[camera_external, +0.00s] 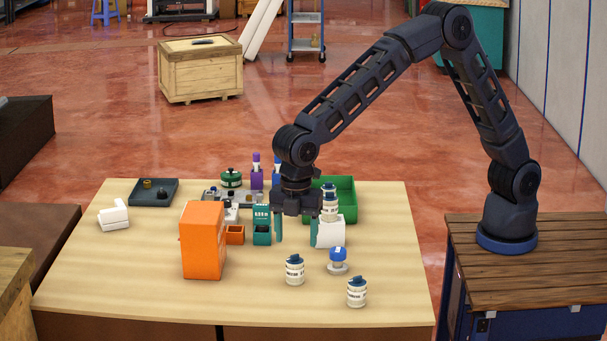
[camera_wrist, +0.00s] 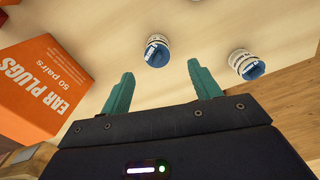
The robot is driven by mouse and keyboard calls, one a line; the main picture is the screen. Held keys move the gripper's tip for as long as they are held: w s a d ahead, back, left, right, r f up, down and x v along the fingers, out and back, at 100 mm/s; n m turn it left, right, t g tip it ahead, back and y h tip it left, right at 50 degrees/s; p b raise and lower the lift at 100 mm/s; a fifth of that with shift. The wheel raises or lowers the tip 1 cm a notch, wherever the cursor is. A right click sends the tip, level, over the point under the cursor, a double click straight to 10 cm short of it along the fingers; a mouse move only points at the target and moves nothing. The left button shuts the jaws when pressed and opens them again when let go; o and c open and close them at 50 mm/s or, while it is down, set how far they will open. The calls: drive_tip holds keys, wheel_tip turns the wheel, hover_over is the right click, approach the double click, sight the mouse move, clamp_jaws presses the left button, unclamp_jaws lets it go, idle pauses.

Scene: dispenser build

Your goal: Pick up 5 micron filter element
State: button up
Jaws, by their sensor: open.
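Several white canisters with dark blue tops and small labels stand on the table; I cannot read which is the 5 micron filter element. One canister (camera_external: 294,270) stands at the front middle, another canister (camera_external: 356,292) at the front right, and a third canister (camera_external: 329,202) sits higher, on a white block. In the wrist view, one canister (camera_wrist: 158,52) lies beyond the gap between the fingertips and another canister (camera_wrist: 245,64) is to the right. My gripper (camera_external: 297,235) is open and empty, pointing down, behind the front canisters; its teal fingers also show in the wrist view (camera_wrist: 160,75).
An orange ear plugs box (camera_external: 203,241) stands left of my gripper. A teal box (camera_external: 262,226) is close by the left finger and a white block (camera_external: 331,232) by the right one. A blue-topped part (camera_external: 337,260) and a green tray (camera_external: 340,188) are nearby. The front-left table is clear.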

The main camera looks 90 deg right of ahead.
sight(295, 260)
drive_tip(key=f, duration=0.9)
drive_tip(key=shift+w+d+f, duration=0.15)
drive_tip(key=shift+d, duration=0.05)
drive_tip(key=shift+c, duration=0.4)
drive_tip(key=c, duration=1)
